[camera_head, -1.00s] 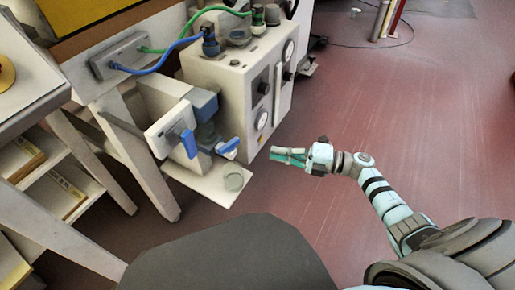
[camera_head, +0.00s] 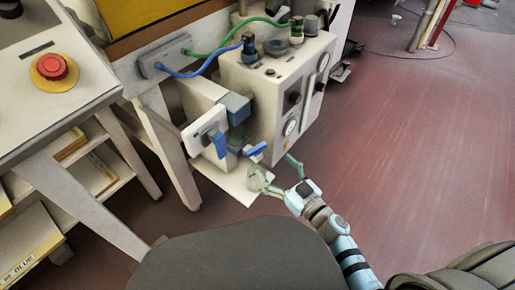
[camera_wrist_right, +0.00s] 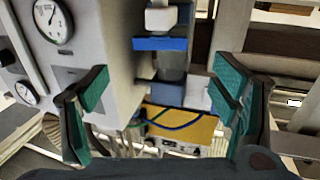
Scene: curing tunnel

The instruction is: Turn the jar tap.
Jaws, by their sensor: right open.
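The tap with a blue lever (camera_head: 256,149) and a pale body sits on the front of the grey-white machine, above a small shelf. In the right wrist view, a blue bar (camera_wrist_right: 160,44), which looks like this lever, lies beyond my fingers near the top. A small glass jar (camera_head: 254,177) stands on the shelf below, partly hidden by a finger. My right gripper (camera_head: 278,172) is open and empty, just below and right of the lever, apart from it. Its green-padded fingers also show spread in the right wrist view (camera_wrist_right: 165,92). My left gripper is out of view.
A second blue lever (camera_head: 220,145) is on a white panel just left of the tap. The machine box (camera_head: 277,95) with gauges stands behind. A console with a red button (camera_head: 52,67) is at left. Red floor (camera_head: 410,150) is clear at right.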

